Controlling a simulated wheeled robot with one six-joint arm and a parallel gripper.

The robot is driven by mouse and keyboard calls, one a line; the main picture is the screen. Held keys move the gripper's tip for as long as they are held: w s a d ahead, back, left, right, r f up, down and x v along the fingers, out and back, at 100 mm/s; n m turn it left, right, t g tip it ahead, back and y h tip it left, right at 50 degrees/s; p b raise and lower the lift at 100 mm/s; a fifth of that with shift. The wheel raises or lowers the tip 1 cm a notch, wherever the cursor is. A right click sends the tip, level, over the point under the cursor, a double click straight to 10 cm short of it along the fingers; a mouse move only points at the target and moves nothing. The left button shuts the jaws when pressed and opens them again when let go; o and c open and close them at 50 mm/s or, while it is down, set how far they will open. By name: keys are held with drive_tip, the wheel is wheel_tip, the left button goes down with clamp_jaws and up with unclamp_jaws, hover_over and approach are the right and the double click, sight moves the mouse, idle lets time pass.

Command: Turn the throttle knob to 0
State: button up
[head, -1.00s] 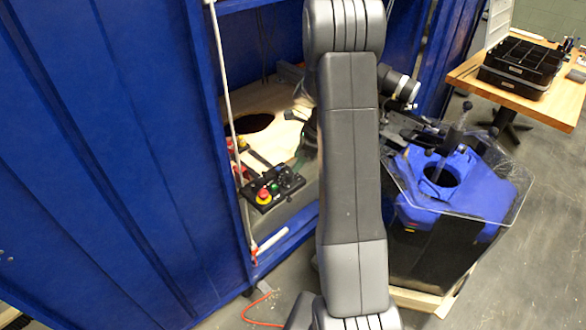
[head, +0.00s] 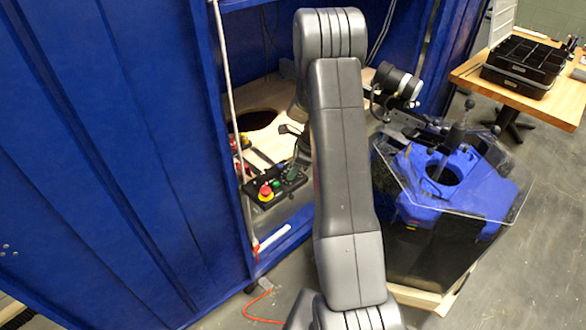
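A small black control box (head: 256,203) sits in the opening of the blue enclosure, left of my arm. It carries a red button on a yellow base (head: 265,192) and a small green button (head: 276,184). The throttle knob cannot be made out; the right part of the box is overlapped by my gripper. My gripper (head: 295,168) is a dark shape partly hidden by my arm, over or just behind the right side of the box. Its fingers are too small and dark to tell whether they are open, or touching anything.
The enclosure's blue wall (head: 110,150) and a pale upright rod (head: 232,120) stand left of the box. A wooden board with a dark round hole (head: 255,120) lies behind it. A blue unit under a clear cover (head: 475,195) and a wooden table (head: 555,100) stand right.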

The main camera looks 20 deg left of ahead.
drive_tip(key=shift+n, duration=0.3)
drive_tip(key=n+g, duration=0.1)
drive_tip(key=n, duration=0.2)
drive_tip(key=n+g+h, duration=0.1)
drive_tip(key=n, duration=0.2)
drive_tip(key=shift+w+a+h+b, duration=0.15)
drive_tip(key=shift+h+b, duration=0.15)
drive_tip(key=shift+b, duration=0.1)
drive_tip(key=n+h, duration=0.1)
drive_tip(key=n, duration=0.2)
drive_tip(key=n+h, duration=0.1)
drive_tip(key=n, duration=0.3)
drive_tip(key=shift+a+g+h+b, duration=0.2)
drive_tip(key=shift+g+h+b, duration=0.1)
drive_tip(key=shift+g, duration=0.1)
drive_tip(key=n+h, duration=0.1)
drive_tip(key=n, duration=0.2)
drive_tip(key=n+h, duration=0.1)
drive_tip(key=n, duration=0.3)
drive_tip(key=shift+a+t+b, duration=0.15)
drive_tip(key=shift+t+b, duration=0.2)
drive_tip(key=shift+t, duration=0.05)
drive_tip(key=n+t+h, duration=0.1)
drive_tip(key=n, duration=0.2)
drive_tip(key=n+h+b, duration=0.1)
drive_tip(key=n, duration=0.2)
drive_tip(key=shift+n+t, duration=0.4)
drive_tip(key=o, duration=1)
drive_tip(key=shift+c, duration=0.2)
